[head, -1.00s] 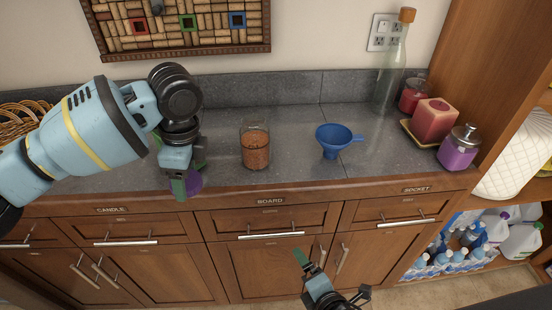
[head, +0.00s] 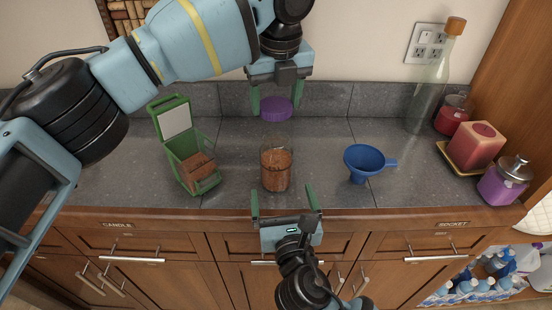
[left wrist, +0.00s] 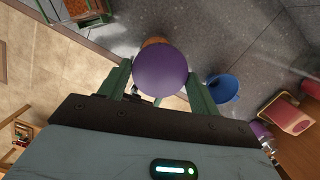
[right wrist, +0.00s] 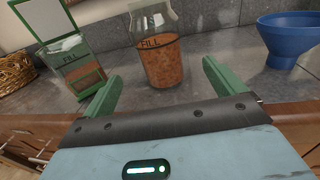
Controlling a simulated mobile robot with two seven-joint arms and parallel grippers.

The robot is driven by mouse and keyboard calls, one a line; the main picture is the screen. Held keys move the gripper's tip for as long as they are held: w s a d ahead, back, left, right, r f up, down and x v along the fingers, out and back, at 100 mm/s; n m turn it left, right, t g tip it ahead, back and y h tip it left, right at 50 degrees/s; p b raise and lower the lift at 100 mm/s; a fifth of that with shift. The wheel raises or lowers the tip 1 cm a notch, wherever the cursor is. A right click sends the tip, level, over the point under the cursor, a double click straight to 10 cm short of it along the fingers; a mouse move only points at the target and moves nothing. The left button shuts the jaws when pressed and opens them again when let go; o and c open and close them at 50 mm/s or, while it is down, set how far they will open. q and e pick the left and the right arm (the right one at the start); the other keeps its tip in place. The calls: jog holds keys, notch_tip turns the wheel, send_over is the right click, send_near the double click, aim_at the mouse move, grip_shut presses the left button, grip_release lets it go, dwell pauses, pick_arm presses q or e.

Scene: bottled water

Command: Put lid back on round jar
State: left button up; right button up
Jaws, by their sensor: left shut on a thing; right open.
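A round glass jar (head: 276,170) with an orange-brown filling stands uncovered on the grey counter. In the right wrist view the jar (right wrist: 158,50) shows a "FILL" line near the top of the contents. My left gripper (head: 273,100) is shut on a round purple lid (head: 276,109) and holds it above and slightly behind the jar. In the left wrist view the lid (left wrist: 160,72) covers most of the jar, leaving a brownish edge visible. My right gripper (head: 286,200) is open and empty in front of the jar, apart from it.
A green-framed box (head: 194,165) with its lid up stands left of the jar. A blue funnel (head: 366,162) is to the right.

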aim_at(277, 132)
pick_arm(q)
jog(key=shift+s+d+r, duration=0.1)
jog(key=shift+s+r, duration=0.15)
jog(key=shift+s, duration=0.3)
pick_arm(e)
jog(key=shift+s+r, duration=0.2)
jog(key=shift+s, duration=0.25)
pick_arm(q)
jog(key=shift+w+f, duration=0.1)
jog(key=shift+w, duration=0.05)
pick_arm(e)
jog(key=shift+w+f, duration=0.1)
jog(key=shift+w, duration=0.5)
jog(key=w, duration=0.3)
jog(key=w+a, duration=0.1)
jog(key=w, duration=0.7)
jog(key=shift+a, duration=0.35)
jog(key=c, duration=1.5)
pick_arm(q)
jog(key=shift+f, duration=2.45)
pick_arm(e)
jog(key=shift+o, duration=0.2)
pick_arm(q)
jog(key=shift+f, duration=0.15)
jog(key=shift+f, duration=0.75)
jog(key=shift+f, duration=0.55)
